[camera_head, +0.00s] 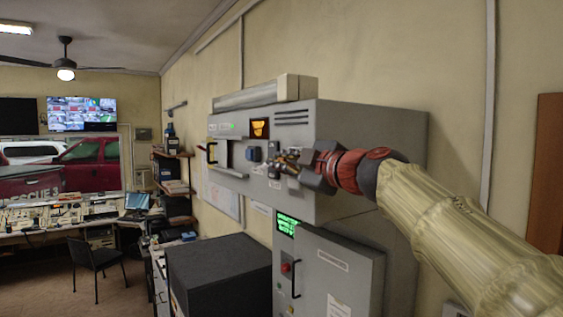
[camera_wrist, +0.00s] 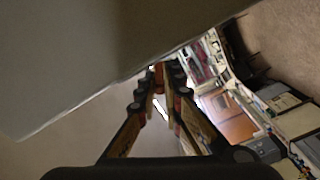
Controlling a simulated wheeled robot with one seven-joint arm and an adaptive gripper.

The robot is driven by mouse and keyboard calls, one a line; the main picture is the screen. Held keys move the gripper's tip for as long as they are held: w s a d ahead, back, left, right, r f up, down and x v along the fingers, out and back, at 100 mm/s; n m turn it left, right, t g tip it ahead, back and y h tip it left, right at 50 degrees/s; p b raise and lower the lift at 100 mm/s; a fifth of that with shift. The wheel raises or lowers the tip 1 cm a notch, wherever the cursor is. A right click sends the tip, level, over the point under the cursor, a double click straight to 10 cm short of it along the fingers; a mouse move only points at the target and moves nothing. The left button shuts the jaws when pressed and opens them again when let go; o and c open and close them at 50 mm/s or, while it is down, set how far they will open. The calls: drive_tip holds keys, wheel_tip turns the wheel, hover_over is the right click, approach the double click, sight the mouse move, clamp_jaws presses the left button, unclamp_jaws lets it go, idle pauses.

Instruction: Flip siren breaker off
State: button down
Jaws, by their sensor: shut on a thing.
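The grey wall cabinet (camera_head: 352,135) carries the breaker controls on its front face. A blue switch (camera_head: 254,154) sits on that face, just left of my gripper (camera_head: 287,162). My gripper is at the right part of the face, shut on a small part there that looks like the siren breaker's lever. The fingers hide most of that part, and I cannot tell its position. In the wrist view my gripper's fingers (camera_wrist: 166,78) converge beside a large pale grey surface (camera_wrist: 75,55).
A lower grey cabinet (camera_head: 335,270) with a green display and a red button stands below. A black box (camera_head: 220,270) is at its left. An open panel with a yellow handle (camera_head: 211,153) is on the upper cabinet's left. A chair (camera_head: 96,265) stands farther left.

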drive_tip(key=n, duration=0.1)
drive_tip(key=f+n, duration=0.1)
drive_tip(key=shift+s+a+n+p, duration=0.1)
drive_tip(key=shift+a+n+p, duration=0.1)
drive_tip(key=shift+n+p, duration=0.2)
drive_tip(key=shift+d+f+n+b, duration=0.15)
drive_tip(key=shift+f+n, duration=0.35)
drive_tip(key=shift+n, duration=0.9)
drive_tip(key=shift+f+n+b, duration=0.3)
drive_tip(key=shift+f+n, duration=0.2)
drive_tip(key=shift+n, duration=0.9)
drive_tip(key=shift+d+f+n+b, duration=0.15)
drive_tip(key=shift+f+n, duration=0.35)
drive_tip(key=shift+n, duration=0.9)
drive_tip(key=shift+a, duration=0.15)
drive_tip(key=c, duration=2)
unclamp_jaws()
drive_tip(key=shift+c, duration=0.2)
drive_tip(key=shift+o, duration=0.6)
drive_tip(key=shift+r, duration=0.2)
